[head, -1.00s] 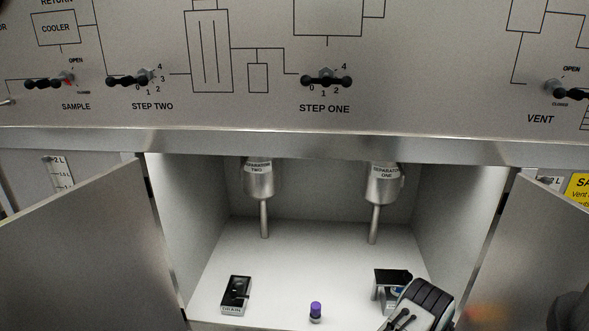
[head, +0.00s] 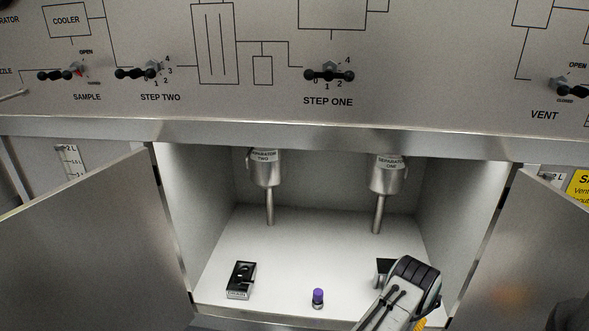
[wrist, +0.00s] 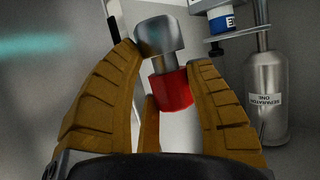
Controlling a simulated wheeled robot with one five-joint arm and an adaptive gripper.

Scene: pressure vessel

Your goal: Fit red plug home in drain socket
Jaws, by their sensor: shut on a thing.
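In the wrist view the red plug (wrist: 172,90) sits between the yellow-brown fingers of my gripper (wrist: 165,63), which are shut on it. A grey metal piece (wrist: 158,38) adjoins the red part; I cannot tell whether it belongs to the plug. In the head view my gripper's body (head: 410,283) is at the lower right of the open cabinet and hides its fingers and the plug. I cannot make out the drain socket for certain in either view.
Separator one (head: 387,178) and separator two (head: 265,172) hang from the cabinet's top. A black box (head: 241,280) and a purple-capped vial (head: 318,298) stand on the white floor (head: 300,250). A dark-topped device (head: 384,270) is partly behind my gripper. Open doors flank the cabinet.

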